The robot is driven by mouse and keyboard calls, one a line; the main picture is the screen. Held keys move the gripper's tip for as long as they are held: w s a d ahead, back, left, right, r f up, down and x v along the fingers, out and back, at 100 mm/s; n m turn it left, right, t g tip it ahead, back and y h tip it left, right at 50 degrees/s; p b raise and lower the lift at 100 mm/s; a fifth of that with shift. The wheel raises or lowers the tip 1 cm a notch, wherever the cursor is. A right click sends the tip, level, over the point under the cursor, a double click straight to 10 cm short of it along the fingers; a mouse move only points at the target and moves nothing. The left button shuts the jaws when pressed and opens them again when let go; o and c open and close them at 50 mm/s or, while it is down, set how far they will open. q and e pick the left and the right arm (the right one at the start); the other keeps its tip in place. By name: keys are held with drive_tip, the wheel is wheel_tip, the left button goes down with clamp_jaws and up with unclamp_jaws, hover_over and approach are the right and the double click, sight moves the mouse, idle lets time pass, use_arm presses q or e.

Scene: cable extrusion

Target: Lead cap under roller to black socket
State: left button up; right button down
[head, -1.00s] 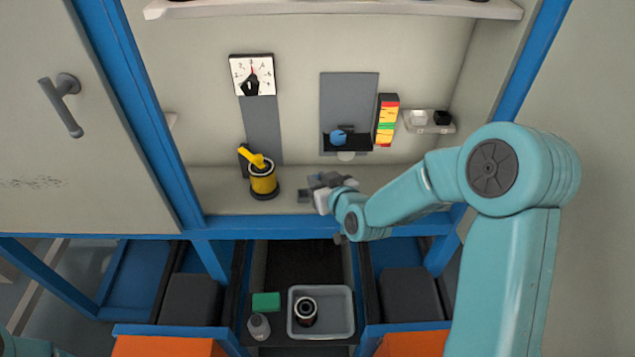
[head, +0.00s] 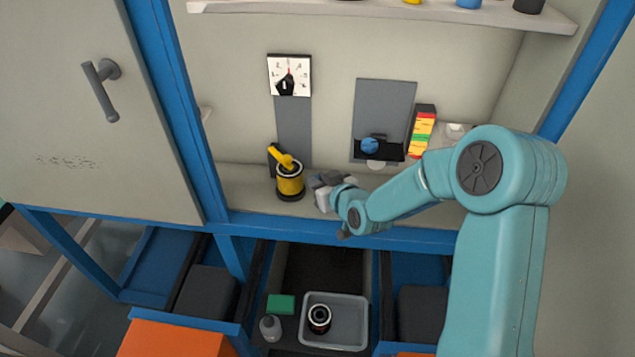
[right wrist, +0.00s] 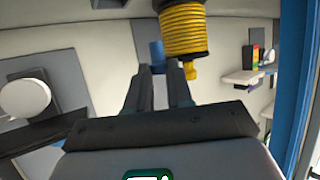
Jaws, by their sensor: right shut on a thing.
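My right gripper (head: 322,190) is just right of the yellow spool (head: 290,181), above the bench. In the right wrist view its fingers (right wrist: 158,75) are closed around a small blue cap (right wrist: 157,53). The spool (right wrist: 185,30) hangs at the top there, with a yellow knob close to the right finger. In the head view a round blue piece, perhaps the roller (head: 369,145), sits on a black ledge (head: 392,153) before a grey panel. A white socket-like block (head: 455,130) is at the right; no black socket shows, with my right arm covering that area. My left gripper is out of view.
A dial (head: 289,75) is on the back wall. A red, yellow and green stack (head: 422,133) stands beside the panel. A grey bin (head: 350,305) with a dark jar, a green block (head: 281,304) and a bottle (head: 270,328) sit below the bench.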

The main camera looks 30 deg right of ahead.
drive_tip(key=shift+w+a+f, duration=0.3)
drive_tip(key=shift+w+f, duration=0.25)
drive_tip(key=shift+f, duration=0.2)
drive_tip(key=shift+w+a+f, duration=0.25)
drive_tip(key=shift+w+f, duration=0.3)
drive_tip(key=shift+f, duration=0.2)
